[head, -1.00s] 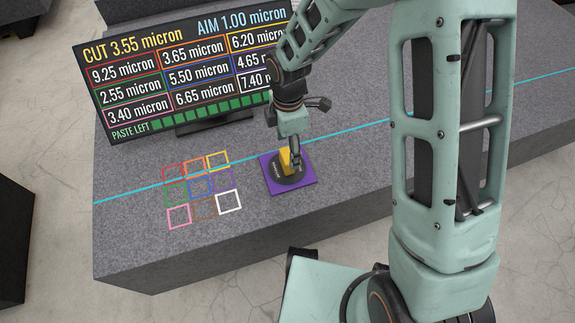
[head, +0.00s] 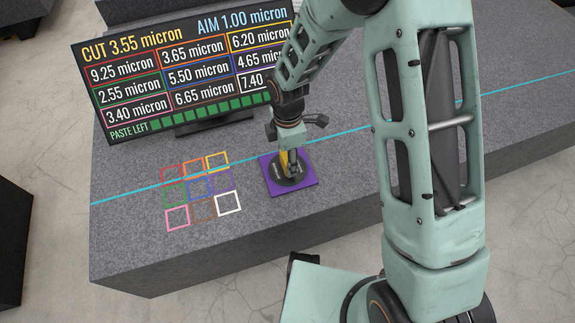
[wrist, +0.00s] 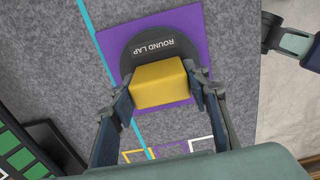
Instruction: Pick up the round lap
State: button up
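The round lap (wrist: 153,47) is a dark disc with a yellow block handle (wrist: 160,85) and a "ROUND LAP" label. It lies flat on a purple square mat (wrist: 197,23) on the grey granite bed. In the head view the lap (head: 287,180) sits at the middle of the mat (head: 307,187), partly hidden by my gripper. My gripper (wrist: 158,88) is open, with one finger on each side of the yellow handle. The fingers are close to its sides, and I see no clear grip on it.
A grid of coloured square outlines (head: 200,189) lies left of the mat. A screen of micron values (head: 183,75) stands behind it. A cyan line (head: 130,194) crosses the granite bed (head: 140,250). The front of the bed is clear.

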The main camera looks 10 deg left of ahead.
jog(key=c, duration=0.5)
jog(key=shift+r, duration=0.1)
jog(key=shift+c, duration=0.7)
